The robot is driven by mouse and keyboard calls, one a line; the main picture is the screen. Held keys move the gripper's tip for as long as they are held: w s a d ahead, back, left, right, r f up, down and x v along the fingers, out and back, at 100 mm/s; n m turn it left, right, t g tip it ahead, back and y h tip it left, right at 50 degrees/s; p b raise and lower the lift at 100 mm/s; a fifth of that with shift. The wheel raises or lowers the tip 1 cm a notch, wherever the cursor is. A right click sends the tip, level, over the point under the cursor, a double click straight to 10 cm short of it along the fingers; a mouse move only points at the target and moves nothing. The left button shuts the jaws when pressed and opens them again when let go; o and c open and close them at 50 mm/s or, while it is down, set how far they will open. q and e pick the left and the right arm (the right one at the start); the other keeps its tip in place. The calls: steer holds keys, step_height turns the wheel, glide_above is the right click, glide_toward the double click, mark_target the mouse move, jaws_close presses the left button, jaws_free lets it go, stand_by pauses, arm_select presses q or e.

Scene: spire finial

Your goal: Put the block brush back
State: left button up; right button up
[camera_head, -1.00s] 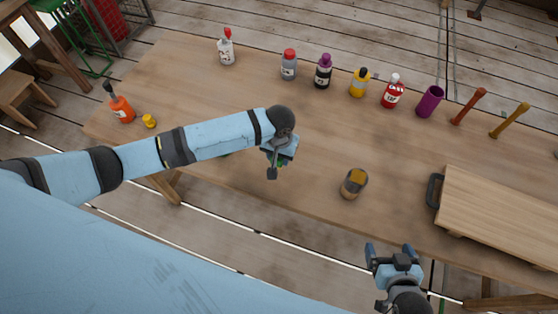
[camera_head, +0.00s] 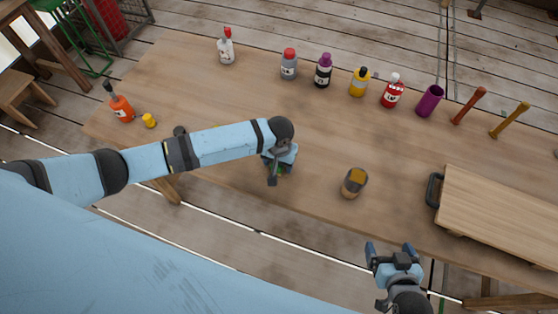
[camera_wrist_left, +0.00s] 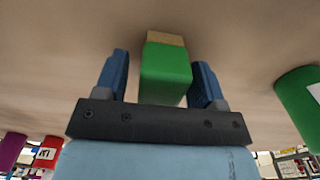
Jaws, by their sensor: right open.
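The block brush, green with a tan end, shows in the left wrist view (camera_wrist_left: 166,72) between the two fingers of my left gripper (camera_wrist_left: 163,85). A narrow gap shows on its left side, and the right finger lies close against it or overlaps it. I cannot tell whether the fingers grip it. In the head view my left gripper (camera_head: 274,178) points down over the table near its front edge and mostly hides the green piece (camera_head: 281,171). My right gripper (camera_head: 390,250) is open and empty, off the front edge of the table.
A brown pot with a mustard top (camera_head: 354,183) stands right of my left gripper. Several bottles, including a red one (camera_head: 392,91), and a purple cup (camera_head: 429,100) line the back. A wooden board (camera_head: 500,215) lies at right. The table (camera_head: 330,130) is clear in the middle.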

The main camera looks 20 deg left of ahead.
arm_select(q)
step_height(320, 180, up, 12)
steer(key=s+d+f+t+h, duration=0.2)
steer(key=s, duration=0.1)
steer(key=s+d+f+m+t+h, duration=0.1)
steer(key=s+d+f+h, duration=0.1)
steer(key=s+d+f, duration=0.1)
steer(key=shift+d+f+t+h, duration=0.25)
steer(key=shift+d+t+h, duration=0.05)
steer(key=shift+t+h, duration=0.1)
steer(key=s+a+f+m+t+y, duration=0.1)
steer(key=s+a+f+t, duration=0.1)
steer(key=s+a+t, duration=0.5)
steer(key=s+a, duration=0.4)
steer(key=shift+s+m+y, duration=0.15)
steer(key=shift+m+y, duration=0.15)
